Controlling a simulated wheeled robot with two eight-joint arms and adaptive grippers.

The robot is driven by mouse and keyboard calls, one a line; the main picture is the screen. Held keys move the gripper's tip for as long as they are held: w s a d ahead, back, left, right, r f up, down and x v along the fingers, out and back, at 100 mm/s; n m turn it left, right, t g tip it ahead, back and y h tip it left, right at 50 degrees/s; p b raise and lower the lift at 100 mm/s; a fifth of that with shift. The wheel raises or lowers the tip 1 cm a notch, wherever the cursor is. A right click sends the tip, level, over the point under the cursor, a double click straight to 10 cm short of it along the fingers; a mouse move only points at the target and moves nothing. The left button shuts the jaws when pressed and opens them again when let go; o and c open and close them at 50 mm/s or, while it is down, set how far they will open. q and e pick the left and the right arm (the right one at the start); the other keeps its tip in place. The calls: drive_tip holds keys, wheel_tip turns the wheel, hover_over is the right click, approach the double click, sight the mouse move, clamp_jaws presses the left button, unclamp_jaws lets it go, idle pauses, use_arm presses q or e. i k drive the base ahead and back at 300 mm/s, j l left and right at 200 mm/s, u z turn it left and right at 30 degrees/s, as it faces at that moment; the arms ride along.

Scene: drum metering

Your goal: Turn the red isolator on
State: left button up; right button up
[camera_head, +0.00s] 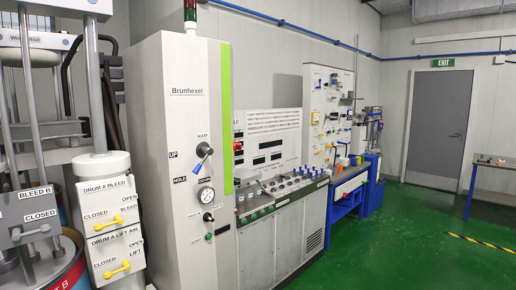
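A small red fitting (238,146), which looks like the red isolator, is on the side of the tall white Brunhexel cabinet (180,130), just right of its green stripe (226,115). It is small in the picture, and I cannot tell which way its handle is turned. Neither of my grippers shows in the head view.
The cabinet front has a blue-knobbed RAM lever (203,152), a gauge (206,195) and small knobs. White valve boxes with yellow handles (108,222) stand left of it, beside drum equipment. A sloped control console (280,190) extends right. Green floor (400,240) is open at right.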

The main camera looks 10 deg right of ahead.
sight(237, 146)
drive_tip(key=l+u, duration=0.1)
drive_tip(key=l, duration=0.55)
drive_tip(key=k+l+u, duration=0.1)
drive_tip(key=l, duration=0.5)
drive_tip(key=i+l+z, duration=0.25)
drive_tip(key=i, duration=0.6)
drive_tip(key=i+j+z, duration=0.25)
drive_tip(key=i, duration=0.6)
drive_tip(key=l, duration=0.1)
